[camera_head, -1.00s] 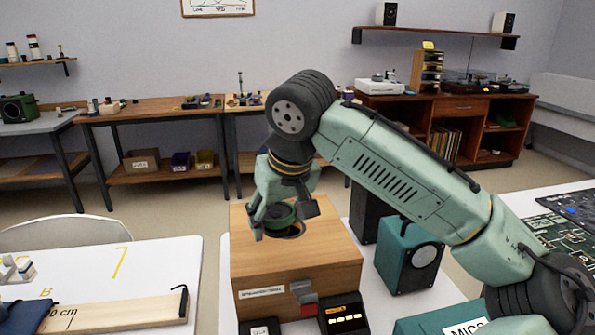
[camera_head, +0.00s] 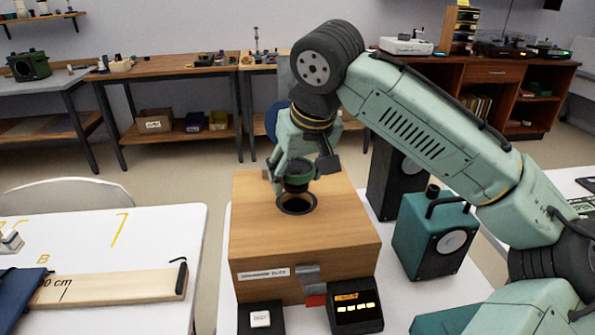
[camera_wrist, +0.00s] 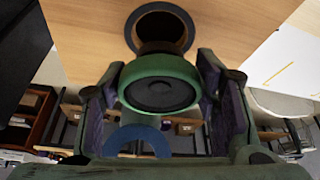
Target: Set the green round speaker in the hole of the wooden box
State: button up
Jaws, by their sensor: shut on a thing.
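My gripper (camera_head: 297,172) is shut on the green round speaker (camera_head: 298,181), which has a dark face and a green rim. The wooden box (camera_head: 300,240) stands on the white table, with a round, dark-rimmed hole (camera_head: 296,208) in its top. In the head view the speaker appears just above the far edge of the hole and outside it. In the wrist view the speaker (camera_wrist: 160,85) sits between the two fingers, its dark face towards the camera. The hole (camera_wrist: 160,24) shows beyond it, partly covered by the speaker's back part.
A teal box with a round white front (camera_head: 436,240) and a black cabinet (camera_head: 390,180) stand right of the wooden box. A black device with lit buttons (camera_head: 355,313) and a small white-topped block (camera_head: 260,320) stand in front. A wooden bar (camera_head: 110,288) lies left.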

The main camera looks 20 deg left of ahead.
aim_at(299, 193)
jog(key=shift+f+b, duration=1.6)
jog(key=shift+f, duration=0.55)
jog(key=shift+s+d+f, duration=0.1)
jog(key=shift+f, duration=0.1)
jog(key=shift+s+f+b, duration=0.2)
jog(key=shift+f+b, duration=0.2)
jog(key=shift+f, duration=0.1)
grip_shut()
jog(key=shift+w+d, duration=0.15)
jog(key=shift+d, duration=0.2)
jog(key=o, duration=1.1)
grip_release()
jog(key=shift+o, duration=1.3)
jog(key=shift+w+f, duration=0.2)
jog(key=shift+f, duration=0.05)
jog(key=shift+o, duration=1.2)
jog(key=shift+r+p, duration=0.1)
jog(key=shift+p, duration=0.2)
